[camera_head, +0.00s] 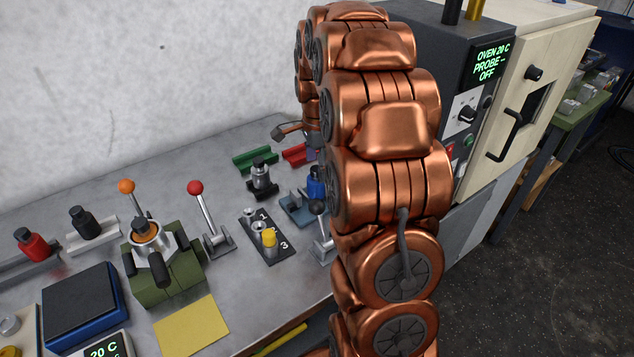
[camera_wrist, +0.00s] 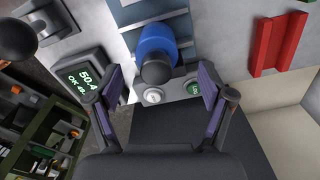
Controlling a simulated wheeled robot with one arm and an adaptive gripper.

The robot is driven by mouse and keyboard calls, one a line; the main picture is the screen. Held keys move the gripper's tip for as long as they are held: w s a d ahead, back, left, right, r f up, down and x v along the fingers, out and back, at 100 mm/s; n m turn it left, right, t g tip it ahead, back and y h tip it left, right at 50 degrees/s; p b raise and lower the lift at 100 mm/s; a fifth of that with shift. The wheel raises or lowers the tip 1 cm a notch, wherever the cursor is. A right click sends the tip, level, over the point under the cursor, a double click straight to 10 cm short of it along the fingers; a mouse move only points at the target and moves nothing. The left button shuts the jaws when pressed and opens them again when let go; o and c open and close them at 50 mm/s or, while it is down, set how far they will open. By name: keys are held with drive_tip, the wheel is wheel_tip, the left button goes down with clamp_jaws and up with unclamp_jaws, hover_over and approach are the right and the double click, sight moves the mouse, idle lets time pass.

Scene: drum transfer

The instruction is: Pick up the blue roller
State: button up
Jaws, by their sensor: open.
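The blue roller (camera_wrist: 153,40) with a dark knob on its end shows in the wrist view, on a blue-grey fixture (camera_wrist: 118,14). In the head view the blue roller (camera_head: 316,183) is partly hidden behind my copper arm. My gripper (camera_wrist: 161,84) is open and empty, its two fingers apart on either side of the roller's dark knob in the picture. I cannot tell how far the fingertips are from the roller. In the head view only a small part of my gripper (camera_head: 287,131) shows beside the arm.
A display box (camera_wrist: 92,80) is close to the left finger. A red rail (camera_wrist: 277,44) lies at the right. The oven (camera_head: 480,130) stands at the right.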

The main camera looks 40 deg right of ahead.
sight(316, 183)
drive_tip(key=f, duration=0.1)
drive_tip(key=f+p, duration=0.1)
drive_tip(key=f, duration=0.1)
drive_tip(key=shift+s+a, duration=0.15)
drive_tip(key=shift+a, duration=0.2)
drive_tip(key=shift+f, duration=0.4)
drive_tip(key=shift+c, duration=0.2)
clamp_jaws()
